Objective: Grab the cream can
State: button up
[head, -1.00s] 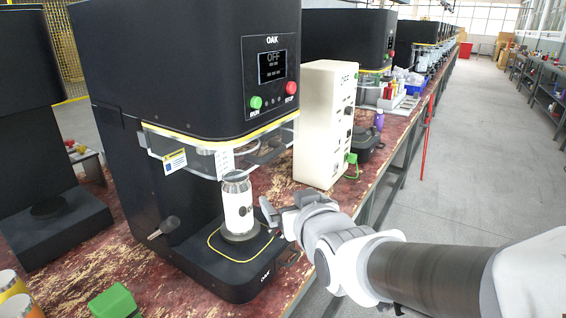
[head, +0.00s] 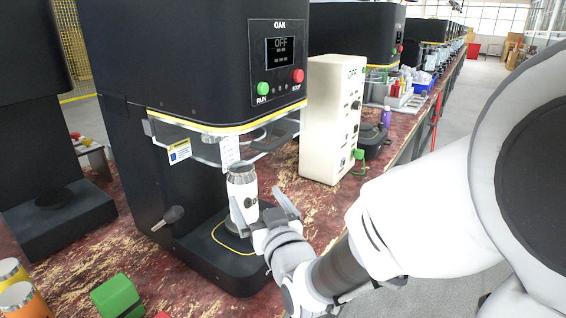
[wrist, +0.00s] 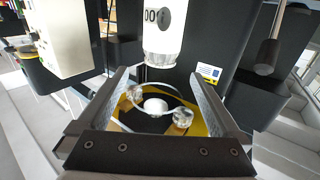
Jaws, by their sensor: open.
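The cream can (head: 243,190), pale with a dark mark and a silvery top, stands upright on the round support of the left black OAK machine (head: 185,75). In the wrist view the can (wrist: 163,22) shows at the top centre, upside down. My gripper (head: 262,206) is open and empty beside the can. In the head view one finger overlaps the can's lower left side and the other is to its right. In the wrist view my gripper (wrist: 160,80) has a finger on each side of the can's line; I cannot tell whether the can is between the tips.
The machine's clear guard (head: 205,150) hangs just above the can. A lever (head: 168,217) sticks out at left. A cream control box (head: 332,120) stands to the right.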

aim_at(246, 181)
jog(key=b+x, duration=0.1)
jog(key=x, duration=0.9)
jog(key=shift+b, duration=0.3)
jog(key=x, duration=0.2)
jog(key=b+x, duration=0.1)
jog(key=shift+w+a+f, duration=0.25)
jog(key=shift+a+f, duration=0.05)
jog(key=shift+w+a+r, duration=0.1)
jog(key=shift+w+a, duration=0.15)
jog(key=shift+w, duration=0.35)
grip_shut()
jog(key=shift+r, duration=0.1)
